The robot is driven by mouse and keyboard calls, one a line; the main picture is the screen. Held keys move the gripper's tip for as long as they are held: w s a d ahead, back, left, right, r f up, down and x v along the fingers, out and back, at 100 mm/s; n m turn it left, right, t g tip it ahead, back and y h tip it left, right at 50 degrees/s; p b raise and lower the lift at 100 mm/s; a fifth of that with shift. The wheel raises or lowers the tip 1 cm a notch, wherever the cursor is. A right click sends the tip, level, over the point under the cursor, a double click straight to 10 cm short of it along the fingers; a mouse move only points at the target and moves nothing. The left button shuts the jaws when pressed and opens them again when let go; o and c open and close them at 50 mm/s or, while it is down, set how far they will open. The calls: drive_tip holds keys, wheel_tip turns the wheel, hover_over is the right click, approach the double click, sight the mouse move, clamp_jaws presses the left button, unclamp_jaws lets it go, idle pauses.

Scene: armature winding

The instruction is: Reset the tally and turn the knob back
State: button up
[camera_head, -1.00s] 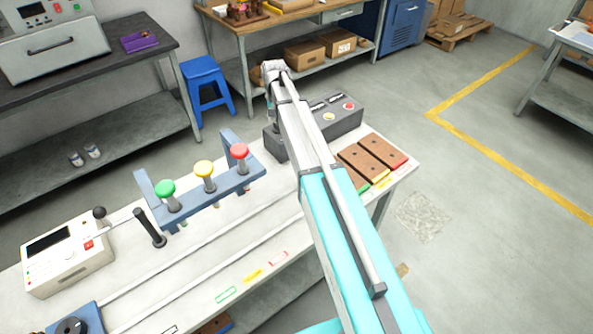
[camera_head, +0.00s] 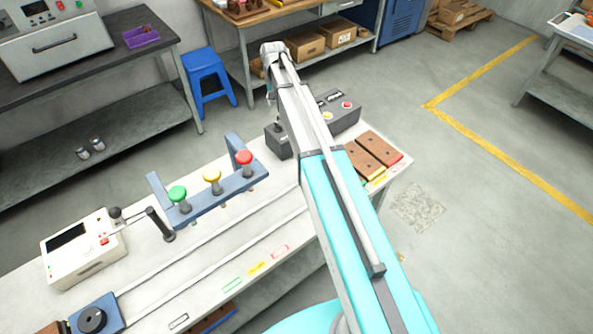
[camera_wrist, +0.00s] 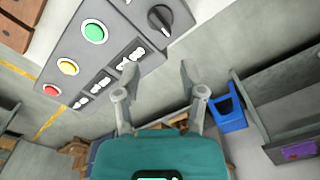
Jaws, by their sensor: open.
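A dark grey control box (camera_wrist: 105,50) fills the upper left of the wrist view. In the head view the box (camera_head: 345,117) stands at the bench's far end, partly hidden by my arm. A cream device with a dark screen (camera_head: 85,250) and a red button (camera_head: 104,241) stands at the left of the bench. I cannot tell which display is the tally.
A blue rack (camera_head: 215,193) with green, yellow and red knobbed plungers stands mid-bench. Brown blocks (camera_head: 365,160) lie right of the box. A blue base with a black dial (camera_head: 92,320) sits at front left. A blue stool (camera_head: 205,78) stands behind the bench.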

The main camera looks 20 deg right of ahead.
drive_tip(key=s+f+n+b, duration=0.1)
drive_tip(key=s+f+b, duration=0.2)
drive_tip(key=s, duration=1.2)
drive_tip(key=s+a+f+n+b, duration=0.1)
drive_tip(key=s+f+n+b, duration=0.1)
drive_tip(key=s, duration=1.2)
drive_tip(key=shift+s+a+f+b, duration=0.2)
drive_tip(key=shift+s+f+b, duration=0.2)
drive_tip(key=shift+b, duration=0.35)
drive_tip(key=shift+s+a, duration=0.15)
drive_tip(key=shift+s, duration=0.3)
idle(0.5)
